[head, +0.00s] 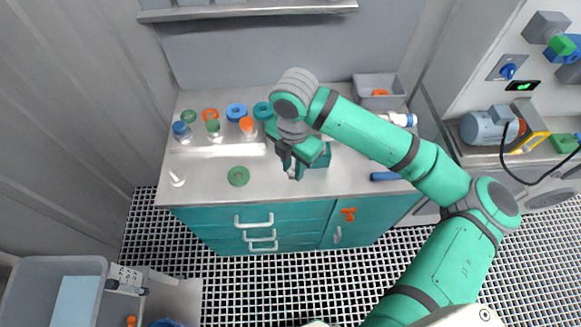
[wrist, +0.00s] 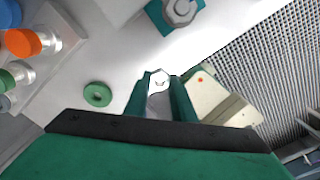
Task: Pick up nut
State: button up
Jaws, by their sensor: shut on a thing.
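The nut (wrist: 159,77) is a small silver-white, six-sided piece in the wrist view. It sits between the two green fingers of my gripper (wrist: 160,92), which are shut on it. In the head view my gripper (head: 294,172) points down over the front middle of the bench top, and a small pale bit shows at its fingertips. The fingers cover the nut's sides. I cannot tell from these frames whether it touches the bench.
A green ring (head: 238,176) lies left of my gripper. Bottles with blue, green and orange caps (head: 246,124) stand at the bench's left, with coloured rings behind. A teal block (head: 322,157) stands close right of my gripper. A grey bin (head: 379,86) sits back right.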

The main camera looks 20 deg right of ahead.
jog(key=s+r, duration=0.7)
jog(key=s, duration=0.5)
jog(key=shift+r, duration=0.15)
